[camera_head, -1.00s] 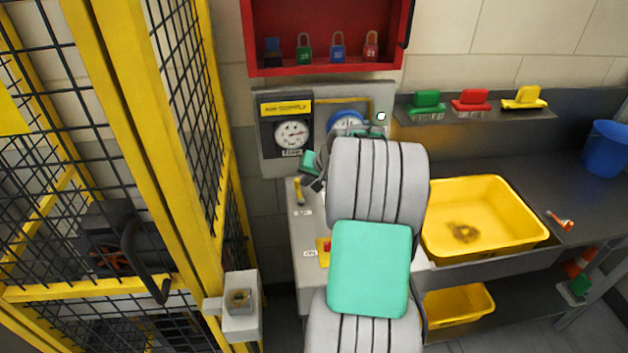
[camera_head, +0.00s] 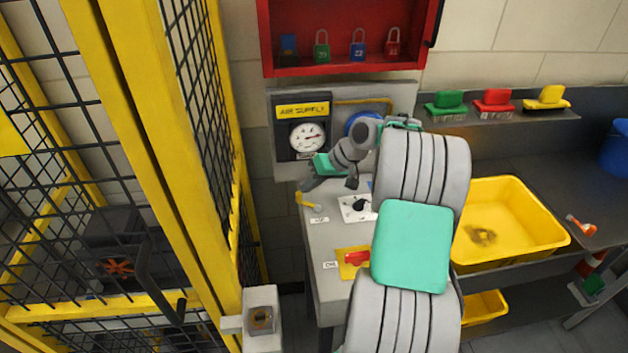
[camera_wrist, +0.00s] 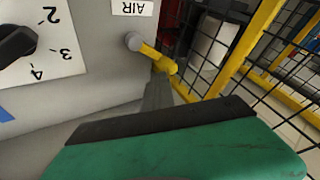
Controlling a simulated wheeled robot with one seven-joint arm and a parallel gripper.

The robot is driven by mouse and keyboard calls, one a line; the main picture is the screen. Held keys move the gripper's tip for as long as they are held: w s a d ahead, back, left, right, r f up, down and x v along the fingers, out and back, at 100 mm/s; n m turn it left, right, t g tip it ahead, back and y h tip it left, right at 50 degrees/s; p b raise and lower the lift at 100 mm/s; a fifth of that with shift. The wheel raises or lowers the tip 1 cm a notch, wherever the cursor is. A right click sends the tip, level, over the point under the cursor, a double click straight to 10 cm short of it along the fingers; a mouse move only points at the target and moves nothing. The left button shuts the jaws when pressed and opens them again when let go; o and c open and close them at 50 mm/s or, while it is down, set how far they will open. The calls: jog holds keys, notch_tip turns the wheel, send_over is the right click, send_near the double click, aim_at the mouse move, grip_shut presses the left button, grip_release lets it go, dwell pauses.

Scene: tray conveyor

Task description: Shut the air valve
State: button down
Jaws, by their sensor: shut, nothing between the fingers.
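The air valve is a small yellow lever (camera_head: 308,201) on the grey console, by a white label. In the wrist view the lever (camera_wrist: 155,56) runs slantwise from a round grey pivot, beside the label reading AIR. My gripper (camera_head: 306,184) is shut and empty, just behind the lever in the head view. In the wrist view its grey fingers (camera_wrist: 158,94) reach up to the lever's free yellow end. I cannot tell if they touch it.
A black rotary switch (camera_head: 358,206) and a red handle on a yellow plate (camera_head: 353,261) share the console. The air supply gauge (camera_head: 307,137) is on the wall behind. The yellow mesh fence (camera_head: 200,120) stands close on the left. A yellow tub (camera_head: 510,215) is at right.

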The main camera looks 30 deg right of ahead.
jog(key=shift+a, duration=0.3)
jog(key=shift+s+a, duration=0.25)
jog(key=shift+a, duration=0.15)
jog(key=shift+s+d, duration=0.4)
jog(key=shift+s, duration=0.3)
